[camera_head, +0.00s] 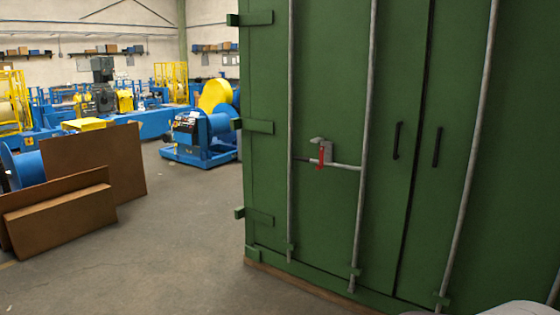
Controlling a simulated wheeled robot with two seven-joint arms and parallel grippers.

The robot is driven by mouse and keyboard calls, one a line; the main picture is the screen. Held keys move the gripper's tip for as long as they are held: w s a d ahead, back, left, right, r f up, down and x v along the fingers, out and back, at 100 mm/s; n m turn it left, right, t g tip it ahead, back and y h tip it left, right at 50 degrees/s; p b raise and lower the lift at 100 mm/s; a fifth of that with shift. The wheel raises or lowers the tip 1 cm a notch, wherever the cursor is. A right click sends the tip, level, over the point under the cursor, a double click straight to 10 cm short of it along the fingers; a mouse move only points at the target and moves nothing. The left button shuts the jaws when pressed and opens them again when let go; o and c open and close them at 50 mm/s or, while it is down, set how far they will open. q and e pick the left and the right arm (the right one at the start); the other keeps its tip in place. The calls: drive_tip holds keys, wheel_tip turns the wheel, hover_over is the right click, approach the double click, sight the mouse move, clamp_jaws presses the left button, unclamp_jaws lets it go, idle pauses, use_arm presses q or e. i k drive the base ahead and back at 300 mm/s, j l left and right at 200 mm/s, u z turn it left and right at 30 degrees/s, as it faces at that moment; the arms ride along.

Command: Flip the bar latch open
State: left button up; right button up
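The bar latch (322,152) sits on the left door of a large green container, between two vertical grey lock rods. It has a grey bracket on top and a red piece (321,157) hanging down at its front. A horizontal grey bar (345,166) runs through the latch area to the right-hand rod (366,130). Whether the latch is engaged on the bar is too small to tell. Neither of my grippers shows; pale rounded shapes at the bottom right edge cannot be made out clearly.
The green container (268,180) fills the right half, with two black handles (397,140) (437,147) and hinges at its left edge. Brown boards (95,165) lean at the left. Blue machines (200,138) stand behind. The grey floor (190,240) left of the container is clear.

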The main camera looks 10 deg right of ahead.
sight(320, 158)
drive_tip(key=z, duration=0.75)
drive_tip(key=i+z, duration=0.15)
drive_tip(key=i, duration=2.15)
drive_tip(key=i+z, duration=0.15)
drive_tip(key=i, duration=0.35)
drive_tip(key=i+j+z, duration=0.15)
drive_tip(key=i, duration=0.35)
drive_tip(key=i+j+z, duration=0.15)
drive_tip(key=i, duration=0.35)
drive_tip(key=i+j+z, duration=0.15)
drive_tip(key=i, duration=0.3)
drive_tip(key=j, duration=0.1)
